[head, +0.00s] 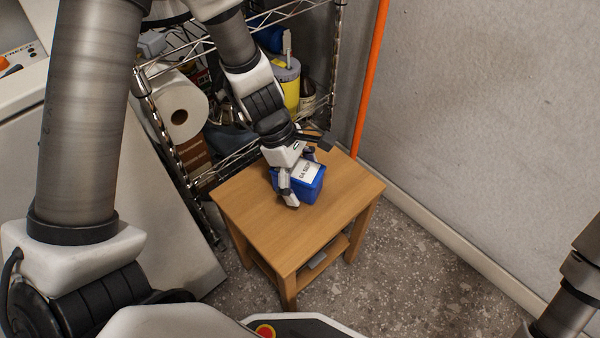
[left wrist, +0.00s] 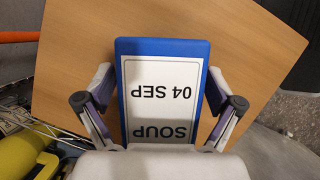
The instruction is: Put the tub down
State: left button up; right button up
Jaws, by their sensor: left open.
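A blue tub (head: 308,190) with a white label stands on the small wooden table (head: 262,222), towards its back edge. In the left wrist view the tub (left wrist: 203,52) shows its lid, with a label (left wrist: 160,92) that reads "SOUP 04 SEP". My left gripper (head: 298,180) is over the tub from above, with one finger on either side of it. In the left wrist view my left gripper (left wrist: 157,112) is open around the tub. I cannot tell whether the fingers touch its sides. The tub's underside is hidden. My right gripper is out of view.
A wire shelf rack (head: 215,150) stands behind and left of the table, holding a paper roll (head: 183,108) and a yellow container (head: 288,85). An orange pole (head: 371,75) stands by the grey wall (head: 480,120). The table's front half is clear.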

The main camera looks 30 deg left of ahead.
pick_arm(q)
jog(key=p+v, duration=1.1)
jog(key=shift+r, duration=0.35)
jog(key=shift+a+r+p, duration=0.2)
jog(key=shift+p, duration=0.1)
jog(key=shift+f, duration=0.1)
